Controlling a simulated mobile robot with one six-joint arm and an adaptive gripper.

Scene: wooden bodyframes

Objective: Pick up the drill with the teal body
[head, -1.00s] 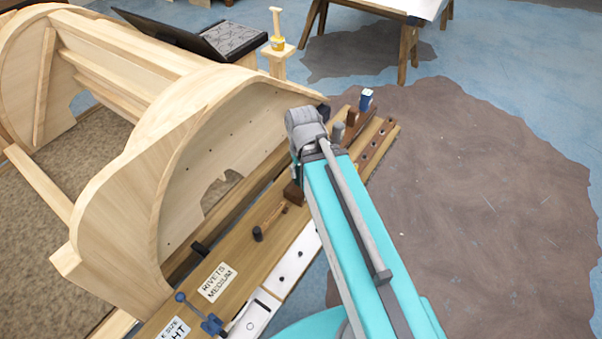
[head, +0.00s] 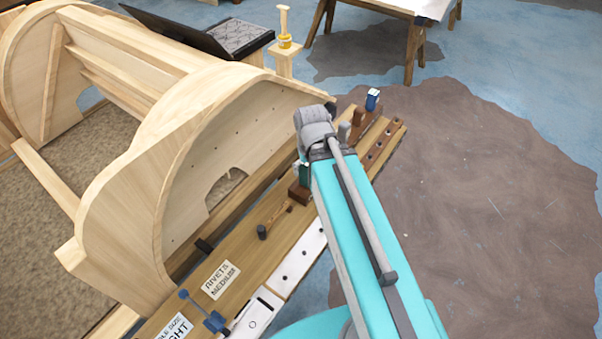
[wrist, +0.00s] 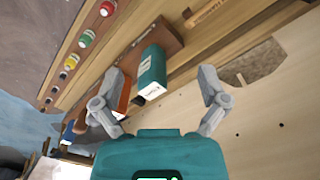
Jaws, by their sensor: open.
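The teal drill (wrist: 152,68) shows in the wrist view as a teal block with a white label on its near end, beside a brown wooden holder (wrist: 168,42). My gripper (wrist: 160,76) is open, with one finger on each side of the drill in that view. I see no contact between the fingers and the drill, and the gap in depth is hard to judge. In the head view a small teal part of the drill (head: 304,172) shows beside my arm, above a brown block. The gripper fingers are hidden there.
An orange item (wrist: 123,98) is close by the left finger. A blue-topped tool (head: 372,97) stands farther along the bench. The curved wooden frame (head: 110,225) rises beside the bench. A hammer (head: 275,220) and rivet label (head: 220,281) lie nearer. Open floor is at right.

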